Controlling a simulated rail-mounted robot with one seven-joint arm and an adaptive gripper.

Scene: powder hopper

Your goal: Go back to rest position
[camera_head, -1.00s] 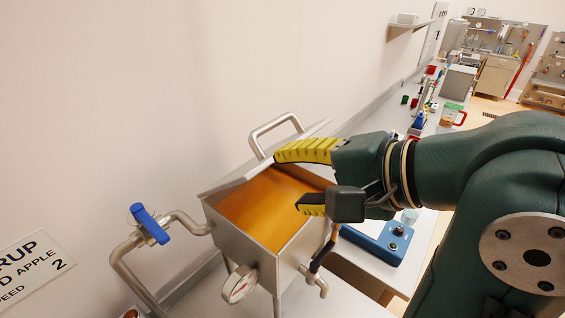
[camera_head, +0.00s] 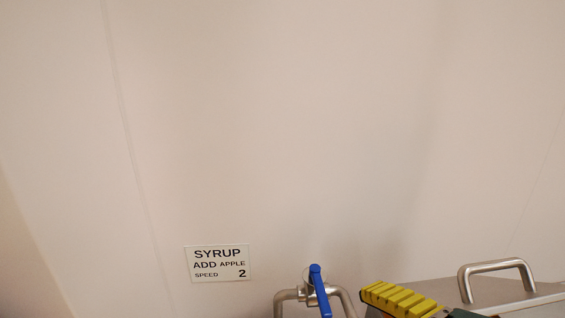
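My gripper shows only in part at the bottom edge. One yellow ribbed finger (camera_head: 400,301) is in view, in front of the steel hopper lid (camera_head: 440,291). The other finger is below the frame, so the opening between them is hidden. The lid's bar handle (camera_head: 497,267) stands to the right of the finger. The hopper's inside is out of view.
A pipe with a blue valve lever (camera_head: 319,290) stands left of the finger. A wall sign (camera_head: 218,263) reads "SYRUP ADD APPLE SPEED 2". The bare wall (camera_head: 300,130) fills most of the view.

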